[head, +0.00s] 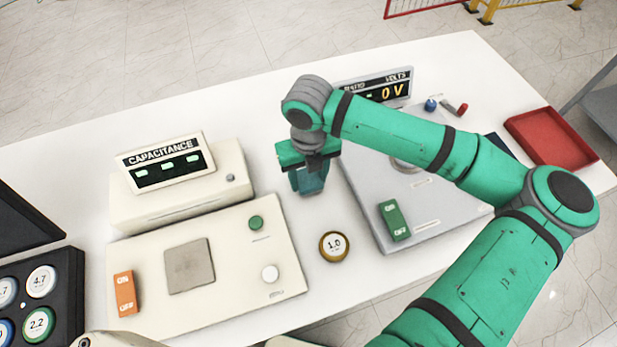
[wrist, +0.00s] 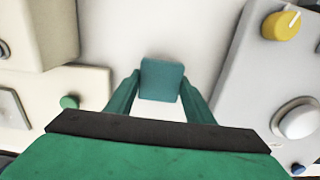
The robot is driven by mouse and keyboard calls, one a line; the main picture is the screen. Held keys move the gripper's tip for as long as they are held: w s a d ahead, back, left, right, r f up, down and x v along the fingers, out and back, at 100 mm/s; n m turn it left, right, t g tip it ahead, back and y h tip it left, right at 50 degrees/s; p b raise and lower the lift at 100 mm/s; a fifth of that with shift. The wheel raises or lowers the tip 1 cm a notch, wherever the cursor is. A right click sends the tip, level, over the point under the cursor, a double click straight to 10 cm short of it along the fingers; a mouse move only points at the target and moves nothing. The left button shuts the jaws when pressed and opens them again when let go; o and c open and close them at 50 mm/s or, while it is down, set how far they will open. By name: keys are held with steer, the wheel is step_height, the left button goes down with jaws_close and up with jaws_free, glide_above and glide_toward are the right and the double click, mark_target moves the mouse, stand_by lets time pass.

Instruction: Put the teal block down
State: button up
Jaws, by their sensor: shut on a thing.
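The teal block (wrist: 160,80) is between the two fingers of my gripper (wrist: 158,98) in the wrist view. In the head view my gripper (head: 309,182) points down over the white table, in the gap between the capacitance unit and the grey volts panel. The block (head: 312,184) shows at the fingertips there, partly hidden by the gripper. My gripper is shut on the block. I cannot tell whether the block's underside touches the table.
The capacitance unit (head: 180,205) with its cream panel (head: 220,290) stands left. The grey panel (head: 430,215) with a green switch (head: 394,220) is right. A round 1.0 piece (head: 334,246) lies in front of the gripper. A red tray (head: 520,122) sits far right. Bare table (head: 80,165) shows left.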

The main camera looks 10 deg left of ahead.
mark_target(309, 177)
steer(key=shift+f, duration=0.5)
steer(key=shift+d+f, duration=0.1)
steer(key=shift+f, duration=0.25)
steer(key=shift+f, duration=0.3)
steer(key=o, duration=1)
steer(key=shift+w+r, duration=0.15)
steer(key=shift+r, duration=0.4)
step_height(309, 177, up, 12)
steer(key=shift+r, duration=0.15)
